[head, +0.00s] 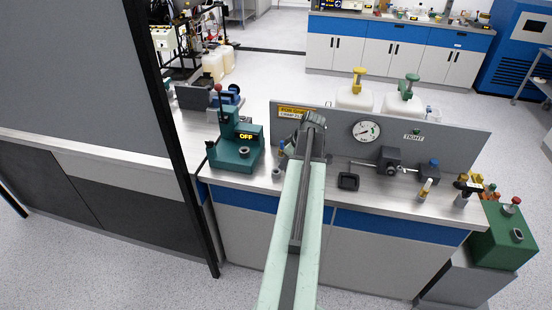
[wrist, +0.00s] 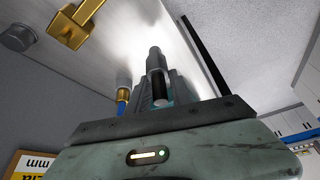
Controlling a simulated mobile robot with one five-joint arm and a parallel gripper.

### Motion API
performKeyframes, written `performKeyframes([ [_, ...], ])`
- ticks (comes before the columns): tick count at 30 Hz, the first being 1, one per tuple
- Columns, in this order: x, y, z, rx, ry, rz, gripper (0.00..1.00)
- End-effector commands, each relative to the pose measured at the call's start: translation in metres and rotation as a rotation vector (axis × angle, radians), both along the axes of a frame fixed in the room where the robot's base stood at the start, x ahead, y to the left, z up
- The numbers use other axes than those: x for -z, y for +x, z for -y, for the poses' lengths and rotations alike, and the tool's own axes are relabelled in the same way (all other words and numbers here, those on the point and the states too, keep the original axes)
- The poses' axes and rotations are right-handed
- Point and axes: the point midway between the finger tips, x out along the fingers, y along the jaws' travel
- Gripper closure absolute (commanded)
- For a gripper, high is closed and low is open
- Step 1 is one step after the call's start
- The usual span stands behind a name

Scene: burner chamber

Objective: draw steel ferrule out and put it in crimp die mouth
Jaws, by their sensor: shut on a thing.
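My gripper (head: 311,122) is at the grey back panel, in front of its yellow label. In the wrist view my gripper (wrist: 157,82) is shut on a grey steel cylinder, seemingly the steel ferrule (wrist: 154,57), which points away from me. The arm hides the ferrule in the head view. A green press (head: 236,158) with an OFF sign and a red-knobbed lever stands left of my gripper, with a dark ring on its base. A green box (head: 497,240) with a red knob and a dark opening stands at the far right. I cannot tell which has the crimp die mouth.
A brass fitting with a blue hose (wrist: 123,92) is close left of the ferrule in the wrist view. The back panel (head: 450,150) carries a gauge (head: 366,131) and valve. A small black square tray (head: 348,181) and small posts stand on the steel bench.

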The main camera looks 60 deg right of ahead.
Motion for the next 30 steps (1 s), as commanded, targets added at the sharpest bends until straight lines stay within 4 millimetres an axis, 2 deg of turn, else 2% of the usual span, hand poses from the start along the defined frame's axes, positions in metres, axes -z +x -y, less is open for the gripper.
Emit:
performKeyframes([
  [1, -0.003, -0.017, -0.006, 0.004, 0.0, 0.0, 1.0],
  [6, -0.007, -0.062, -0.016, 0.004, 0.001, 0.001, 1.0],
  [12, -0.009, -0.091, -0.02, 0.002, 0.0, 0.0, 1.0],
  [23, -0.009, -0.097, -0.021, 0.001, 0.0, 0.0, 1.0],
  [24, -0.009, -0.097, -0.021, 0.001, -0.001, 0.0, 0.85],
  [26, -0.009, -0.097, -0.021, 0.001, -0.001, 0.0, 1.0],
  [30, -0.009, -0.097, -0.021, 0.001, -0.001, 0.0, 1.0],
])
